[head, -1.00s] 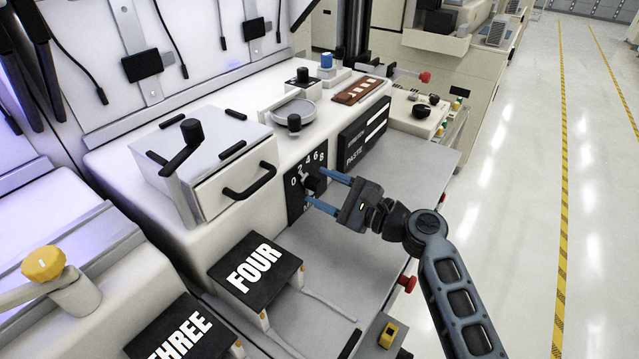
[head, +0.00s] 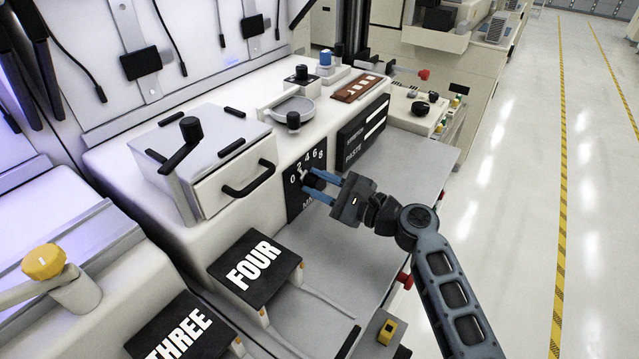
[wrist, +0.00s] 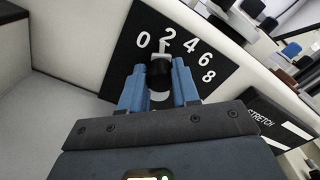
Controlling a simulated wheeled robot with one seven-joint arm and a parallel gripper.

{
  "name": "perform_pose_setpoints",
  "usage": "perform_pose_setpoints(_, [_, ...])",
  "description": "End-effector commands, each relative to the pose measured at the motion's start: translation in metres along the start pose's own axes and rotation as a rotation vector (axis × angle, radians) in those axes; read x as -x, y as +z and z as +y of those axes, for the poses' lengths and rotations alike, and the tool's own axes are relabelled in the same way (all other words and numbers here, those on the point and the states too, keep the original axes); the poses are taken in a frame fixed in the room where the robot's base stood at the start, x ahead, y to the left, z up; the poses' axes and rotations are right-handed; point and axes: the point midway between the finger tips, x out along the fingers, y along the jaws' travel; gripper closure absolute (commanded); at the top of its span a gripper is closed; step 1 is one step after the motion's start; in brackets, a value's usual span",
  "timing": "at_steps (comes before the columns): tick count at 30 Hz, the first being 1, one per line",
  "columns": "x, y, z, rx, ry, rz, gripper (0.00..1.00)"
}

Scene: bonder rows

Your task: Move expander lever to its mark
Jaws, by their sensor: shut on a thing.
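The expander lever (wrist: 160,72) shows as a black knob on a dark dial panel (head: 294,208) numbered 0, 2, 4, 6 and 8. A pale pointer (wrist: 162,47) above the knob points near the 2 in the wrist view. My gripper (head: 312,184) reaches the panel from the right in the head view. In the wrist view its blue fingers (wrist: 160,86) are shut on the knob, one on each side. The fingers hide part of the knob and the lower panel. I cannot tell which number is the mark.
A white box with a black drawer handle (head: 249,178) stands left of the dial. A black STRETCH and PASTE panel (head: 363,133) is to its right. Black FOUR (head: 254,268) and THREE (head: 182,333) plates lie below. The aisle floor (head: 510,190) at right is clear.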

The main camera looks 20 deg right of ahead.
Motion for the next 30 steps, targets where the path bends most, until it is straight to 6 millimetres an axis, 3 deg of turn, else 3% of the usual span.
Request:
perform_pose_setpoints(5, [0.000,-0.002,0.003,0.023,0.001,0.000,1.00])
perform_pose_setpoints(19, [0.000,-0.002,0.020,0.409,-0.001,-0.001,1.00])
perform_pose_setpoints(30, [0.000,0.000,0.019,0.444,0.001,0.002,1.00])
